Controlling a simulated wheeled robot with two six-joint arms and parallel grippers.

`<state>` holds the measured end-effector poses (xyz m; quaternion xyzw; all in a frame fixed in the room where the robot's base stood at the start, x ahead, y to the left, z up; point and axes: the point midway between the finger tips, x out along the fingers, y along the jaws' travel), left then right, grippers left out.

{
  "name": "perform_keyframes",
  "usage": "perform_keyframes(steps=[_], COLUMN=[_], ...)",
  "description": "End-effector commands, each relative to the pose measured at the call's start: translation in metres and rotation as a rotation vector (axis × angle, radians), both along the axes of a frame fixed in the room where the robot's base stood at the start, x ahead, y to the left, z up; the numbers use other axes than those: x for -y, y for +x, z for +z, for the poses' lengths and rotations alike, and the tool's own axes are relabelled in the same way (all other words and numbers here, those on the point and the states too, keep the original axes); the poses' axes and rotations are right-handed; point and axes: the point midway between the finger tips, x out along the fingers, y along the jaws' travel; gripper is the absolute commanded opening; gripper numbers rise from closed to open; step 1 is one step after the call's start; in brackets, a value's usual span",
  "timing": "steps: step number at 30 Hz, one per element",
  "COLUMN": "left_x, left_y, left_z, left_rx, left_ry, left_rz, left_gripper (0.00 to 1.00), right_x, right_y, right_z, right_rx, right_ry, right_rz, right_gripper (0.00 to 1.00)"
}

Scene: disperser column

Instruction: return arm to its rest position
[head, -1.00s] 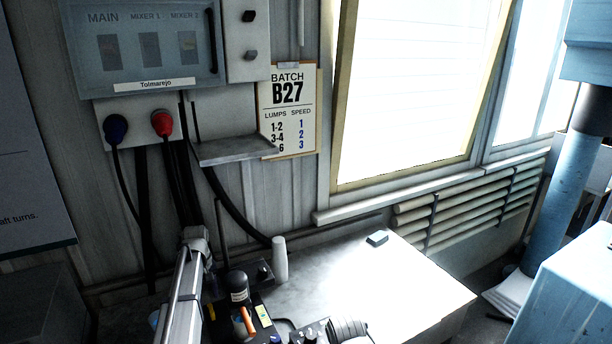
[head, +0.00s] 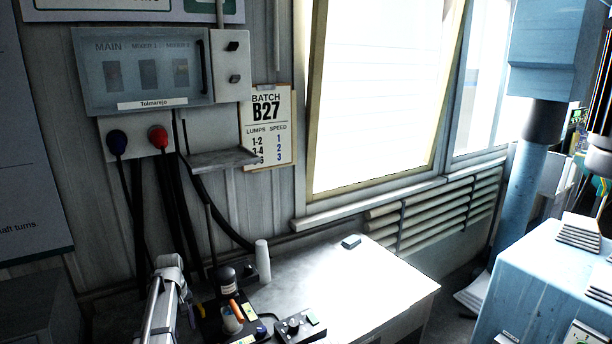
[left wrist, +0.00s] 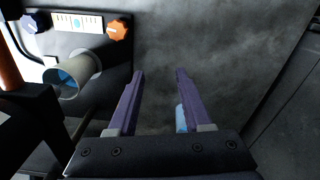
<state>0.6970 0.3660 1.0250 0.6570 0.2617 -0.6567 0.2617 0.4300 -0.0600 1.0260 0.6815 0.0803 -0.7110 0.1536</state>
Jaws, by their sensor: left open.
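My left arm (head: 165,290) rises from the bottom edge at the lower left of the head view. The left gripper (left wrist: 157,85) shows clearly in the left wrist view. Its two purple fingers are apart with only grey surface between their tips. A small pale blue piece (left wrist: 181,119) shows beside the right finger's inner side; I cannot tell what it is. My right gripper is not in view.
A grey bench (head: 350,285) holds a dark bottle (head: 226,278), a white cylinder (head: 263,260), a control box (head: 293,326) and a small block (head: 351,242). A shelf (head: 222,159) juts from the wall. A blue machine (head: 530,275) stands at right. The bench's right part is clear.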

Motion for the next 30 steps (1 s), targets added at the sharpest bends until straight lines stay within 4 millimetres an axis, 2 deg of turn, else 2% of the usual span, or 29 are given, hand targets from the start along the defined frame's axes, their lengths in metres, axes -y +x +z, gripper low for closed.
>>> perform_keyframes(steps=[1,11,14,20,23,27,30], left_x=[0.010,0.059,0.081,0.142,0.181,0.242,0.273], left_y=[-0.004,-0.025,-0.036,-0.073,-0.104,-0.169,-0.212], left_z=[-0.001,-0.004,-0.005,-0.009,-0.012,-0.018,-0.021], left_rx=[-0.001,-0.010,-0.015,-0.026,-0.035,-0.053,-0.063], left_ry=[0.000,0.009,0.012,0.025,0.033,0.052,0.064], left_rz=[-0.018,-0.137,-0.194,-0.361,-0.483,-0.714,-0.868], left_gripper=[0.50,0.50,0.50,0.50,0.50,0.50,0.50], right_x=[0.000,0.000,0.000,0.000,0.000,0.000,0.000], right_y=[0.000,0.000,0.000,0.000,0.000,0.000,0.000], right_z=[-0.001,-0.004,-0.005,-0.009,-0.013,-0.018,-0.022], right_rx=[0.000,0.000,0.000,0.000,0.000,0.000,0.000], right_ry=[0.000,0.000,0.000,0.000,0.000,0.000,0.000], right_rz=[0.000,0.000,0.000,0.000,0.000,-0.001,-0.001], right_gripper=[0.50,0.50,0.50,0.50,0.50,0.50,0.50])
